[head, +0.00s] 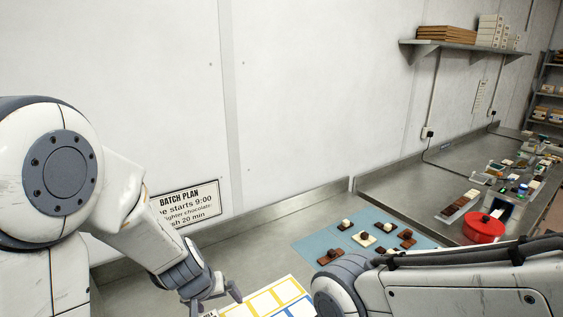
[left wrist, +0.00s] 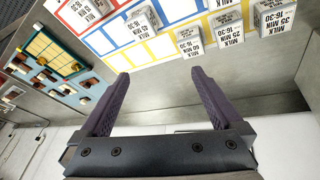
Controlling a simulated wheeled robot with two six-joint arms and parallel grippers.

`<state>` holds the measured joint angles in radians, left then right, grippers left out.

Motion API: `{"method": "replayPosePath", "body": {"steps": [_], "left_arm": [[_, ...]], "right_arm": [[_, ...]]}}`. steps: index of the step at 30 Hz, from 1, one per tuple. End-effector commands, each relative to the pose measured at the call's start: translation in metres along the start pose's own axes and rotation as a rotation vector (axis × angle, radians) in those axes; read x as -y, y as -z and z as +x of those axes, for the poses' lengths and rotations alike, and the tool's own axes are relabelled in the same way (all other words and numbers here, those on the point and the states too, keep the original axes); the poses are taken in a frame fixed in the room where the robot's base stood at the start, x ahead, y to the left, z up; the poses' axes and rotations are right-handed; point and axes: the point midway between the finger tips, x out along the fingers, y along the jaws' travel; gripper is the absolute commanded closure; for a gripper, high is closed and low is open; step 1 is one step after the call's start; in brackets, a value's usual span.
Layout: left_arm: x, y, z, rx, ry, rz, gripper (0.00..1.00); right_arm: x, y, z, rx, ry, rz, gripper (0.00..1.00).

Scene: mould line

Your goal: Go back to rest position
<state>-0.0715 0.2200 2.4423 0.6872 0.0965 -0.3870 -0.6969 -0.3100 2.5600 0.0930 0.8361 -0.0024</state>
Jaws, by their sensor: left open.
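My left gripper (head: 211,297) hangs over the steel counter (head: 258,240) at the bottom of the head view. In the left wrist view my left gripper (left wrist: 155,95) has its two dark fingers wide apart with nothing between them. Beyond the fingers lies a white board with coloured frames (left wrist: 130,52), also partly seen in the head view (head: 262,302). Several white MILK blocks (left wrist: 226,24) stand on or beside the board, apart from the fingers. My right arm crosses the lower right of the head view; its gripper is not in view.
A blue mat (head: 318,246) holds several chocolate pieces. A red pot (head: 484,228) stands to the right among trays and small items. A wall shelf (head: 465,46) carries boxes. A BATCH PLAN sign (head: 187,203) is at the wall. The counter behind the board is clear.

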Motion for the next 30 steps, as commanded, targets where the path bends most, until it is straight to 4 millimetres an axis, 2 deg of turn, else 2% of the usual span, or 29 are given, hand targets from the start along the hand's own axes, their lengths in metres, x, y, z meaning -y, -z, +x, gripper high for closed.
{"method": "replayPosePath", "body": {"steps": [1, 6, 16, 18, 23, 26, 30], "left_arm": [[0.003, -0.007, -0.009, 0.016, -0.004, 0.031, 0.0], [0.015, -0.029, -0.028, 0.078, 0.016, 0.114, 0.0], [0.05, -0.059, -0.057, 0.159, 0.114, 0.227, 0.0], [0.032, -0.071, -0.051, 0.177, 0.088, 0.283, 0.0], [0.002, -0.097, -0.053, 0.219, 0.047, 0.392, 0.0], [-0.016, -0.118, -0.056, 0.251, 0.019, 0.472, 0.0], [-0.04, -0.156, -0.062, 0.305, -0.024, 0.604, 0.0]], "right_arm": [[0.0, 0.0, 0.0, 0.0, 0.0, 0.0, 0.5], [0.0, 0.0, 0.0, 0.0, 0.0, 0.0, 0.5], [0.0, 0.0, 0.0, 0.0, 0.0, 0.0, 0.5], [-0.001, -0.001, 0.012, 0.0, 0.0, 0.0, 0.5], [-0.002, -0.002, 0.026, 0.0, 0.0, 0.001, 0.5], [-0.003, -0.002, 0.036, 0.0, 0.0, 0.002, 0.5], [-0.004, -0.003, 0.053, 0.0, 0.0, 0.002, 0.5]]}}
